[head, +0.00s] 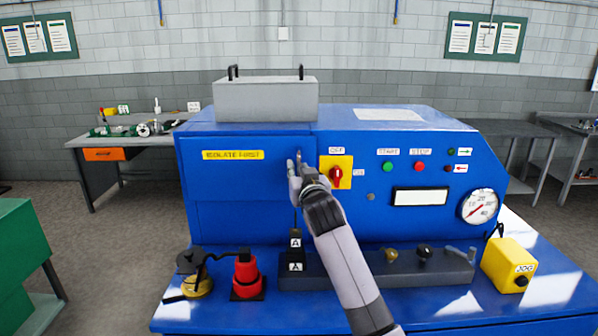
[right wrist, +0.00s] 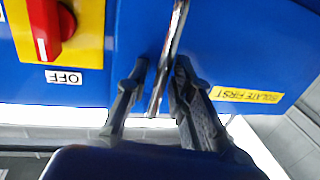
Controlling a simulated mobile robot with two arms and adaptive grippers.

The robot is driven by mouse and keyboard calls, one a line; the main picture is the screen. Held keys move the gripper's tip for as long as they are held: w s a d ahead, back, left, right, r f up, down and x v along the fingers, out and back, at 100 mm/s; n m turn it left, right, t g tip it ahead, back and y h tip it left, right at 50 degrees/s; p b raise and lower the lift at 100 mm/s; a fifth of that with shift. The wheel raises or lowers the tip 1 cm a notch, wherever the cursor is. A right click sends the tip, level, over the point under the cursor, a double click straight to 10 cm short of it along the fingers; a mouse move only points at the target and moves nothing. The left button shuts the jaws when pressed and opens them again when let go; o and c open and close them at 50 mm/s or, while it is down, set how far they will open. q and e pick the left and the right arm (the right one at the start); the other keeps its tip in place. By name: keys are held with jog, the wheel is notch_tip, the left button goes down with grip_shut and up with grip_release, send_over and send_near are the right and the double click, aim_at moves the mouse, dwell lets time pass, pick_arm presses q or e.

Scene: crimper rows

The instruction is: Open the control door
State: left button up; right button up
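The blue control door (head: 235,190) on the machine's left front has a yellow "ISOLATE FIRST" label (head: 233,155) and looks shut and flush. A thin metal handle (right wrist: 167,60) stands at its right edge. My right gripper (head: 298,163) is at that edge; in the right wrist view its fingers (right wrist: 161,68) stand on either side of the handle, with a gap visible on at least one side. The red rotary switch (head: 337,178) on a yellow plate is just right of the gripper, with an "OFF" label above. My left gripper is not in view.
A grey box (head: 266,100) with black handles sits on top of the machine. The ledge (head: 420,300) in front carries a red plug-like part (head: 246,278), black blocks marked A (head: 295,245), a grey bar with knobs, and a yellow JOG box (head: 509,265).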

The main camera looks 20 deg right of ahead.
grip_shut()
dwell(0.4)
jog(key=shift+s, duration=0.1)
